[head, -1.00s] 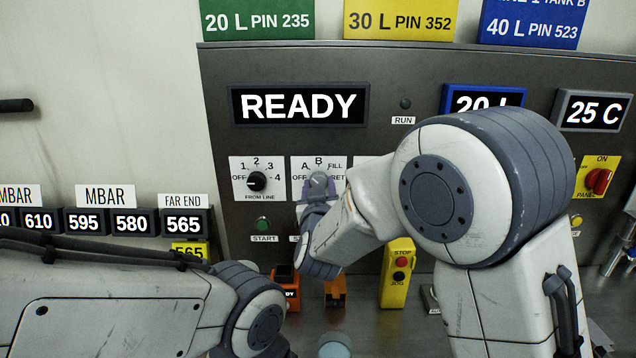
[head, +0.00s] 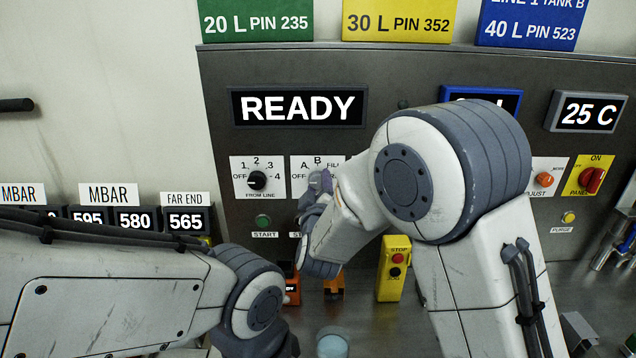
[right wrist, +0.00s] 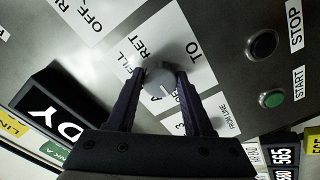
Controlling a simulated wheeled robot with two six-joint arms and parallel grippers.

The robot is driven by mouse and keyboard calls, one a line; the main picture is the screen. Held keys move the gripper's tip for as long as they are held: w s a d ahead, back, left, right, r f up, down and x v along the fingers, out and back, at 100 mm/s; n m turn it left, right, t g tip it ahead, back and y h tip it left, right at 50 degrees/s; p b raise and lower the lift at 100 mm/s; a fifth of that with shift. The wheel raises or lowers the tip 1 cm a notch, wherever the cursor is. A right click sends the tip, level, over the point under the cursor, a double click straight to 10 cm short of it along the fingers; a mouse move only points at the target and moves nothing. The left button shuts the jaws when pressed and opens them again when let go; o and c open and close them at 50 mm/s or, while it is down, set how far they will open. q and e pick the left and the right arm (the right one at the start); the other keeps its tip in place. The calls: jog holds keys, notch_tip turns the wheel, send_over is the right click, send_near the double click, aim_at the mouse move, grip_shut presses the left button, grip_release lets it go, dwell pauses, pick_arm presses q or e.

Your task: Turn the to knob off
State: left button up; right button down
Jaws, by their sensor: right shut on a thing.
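The TO knob is a round grey knob (right wrist: 166,76) on a white label plate with A, B, OFF, FILL and RET marks, in the middle of the right wrist view. My right gripper (right wrist: 160,82) has its two dark fingers closed on either side of it. In the head view the same knob (head: 319,181) is mostly hidden behind my right gripper (head: 317,190). I cannot tell its exact pointer setting. My left arm shows at the lower left of the head view, with its gripper out of sight.
The black FROM LINE knob (head: 257,181) is just left of the TO plate. A green START button (head: 263,221) lies below it. A yellow STOP/JOG box (head: 395,268) and an orange adjust knob (head: 544,179) are to the right. The READY display (head: 298,106) is above.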

jog(key=shift+f, duration=0.15)
dwell(0.3)
jog(key=shift+c, duration=1.5)
grip_release()
jog(key=shift+s, duration=0.1)
jog(key=shift+s, duration=0.3)
jog(key=s+b, duration=0.2)
jog(key=s, duration=0.7)
jog(key=shift+s, duration=0.35)
